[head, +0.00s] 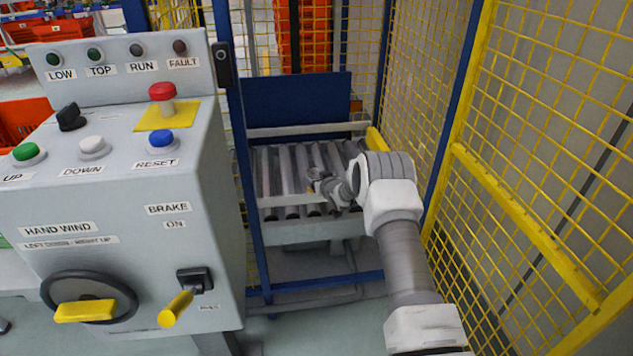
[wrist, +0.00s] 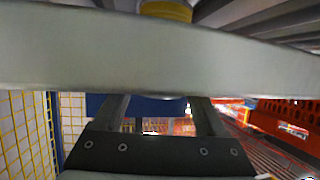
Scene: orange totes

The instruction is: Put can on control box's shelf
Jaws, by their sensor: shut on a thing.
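The grey control box (head: 195,225) stands at the left in the head view. Its flat top (head: 115,165), with buttons, lies below an upright lamp panel; I cannot tell whether this top is the shelf. My gripper (head: 313,186) is low over the roller conveyor, to the right of the box. In the wrist view a yellow round thing (wrist: 167,9), likely the can, shows between the lines of my fingers. My gripper is shut on it. A grey rail hides my fingertips and most of the can there.
The roller conveyor (head: 283,170) has grey side rails (head: 290,198) close to my gripper. A blue post (head: 240,165) stands between the box and conveyor. Yellow mesh fencing (head: 545,215) closes the right side. A red button (head: 162,92) and other knobs stick up from the box.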

